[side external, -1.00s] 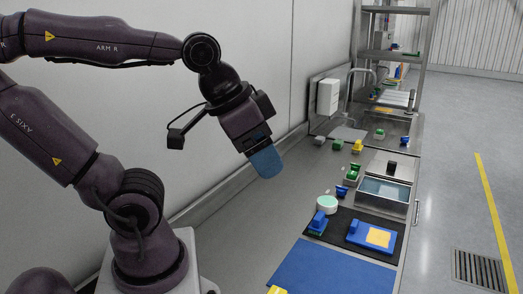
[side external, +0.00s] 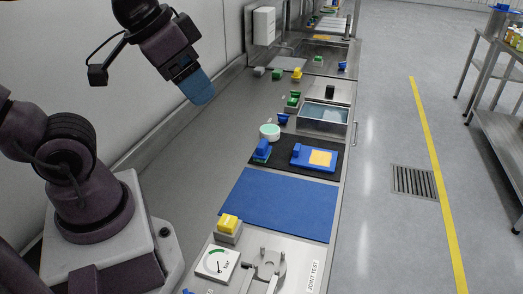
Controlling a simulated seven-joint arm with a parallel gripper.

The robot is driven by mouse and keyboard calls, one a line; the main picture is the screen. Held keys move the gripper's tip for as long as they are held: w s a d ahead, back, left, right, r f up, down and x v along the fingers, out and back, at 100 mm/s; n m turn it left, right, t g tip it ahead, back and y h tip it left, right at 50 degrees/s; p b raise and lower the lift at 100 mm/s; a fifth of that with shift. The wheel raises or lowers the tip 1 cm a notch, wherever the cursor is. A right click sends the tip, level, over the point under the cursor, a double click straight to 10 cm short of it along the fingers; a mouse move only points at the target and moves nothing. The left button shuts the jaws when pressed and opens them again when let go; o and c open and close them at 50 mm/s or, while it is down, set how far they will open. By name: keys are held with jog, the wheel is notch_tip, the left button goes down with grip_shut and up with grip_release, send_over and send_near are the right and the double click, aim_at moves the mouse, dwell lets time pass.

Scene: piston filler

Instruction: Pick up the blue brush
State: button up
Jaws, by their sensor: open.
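My gripper (side external: 197,88), with blue fingertips, hangs in the air at the upper left, tilted down over the back of the bench and apart from every object. It is open and nothing shows between the fingers. A blue brush-like block with a green underside (side external: 262,150) stands at the left of the black mat (side external: 264,171), below and right of my gripper in the picture. Other small blue pieces are a blue-handled block (side external: 299,151) on a blue tray, one beside the basin (side external: 283,119) and one farther back (side external: 342,66). Bristles are too small to make out.
A blue mat (side external: 278,203) lies in front of the black mat. A round pale-green-topped tub (side external: 269,132) and a water-filled basin (side external: 323,116) stand behind it. A yellow block (side external: 229,224) and a dial gauge (side external: 217,262) are at the front. The bench's left strip is clear.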

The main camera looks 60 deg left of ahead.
jog(key=shift+o, duration=0.4)
jog(key=shift+f, duration=0.1)
jog(key=n+g+y, duration=0.2)
jog(key=n+g, duration=0.1)
jog(key=n, duration=0.6)
send_near(262, 143)
jog(key=x, duration=0.3)
jog(key=w+x, duration=0.1)
jog(key=x, duration=0.2)
jog(key=shift+d, duration=0.15)
jog(key=shift+s+x, duration=0.2)
jog(key=shift+x, duration=1.3)
jog(key=shift+s+x, duration=0.2)
jog(key=shift+x, duration=1.25)
jog(key=shift+c, duration=0.2)
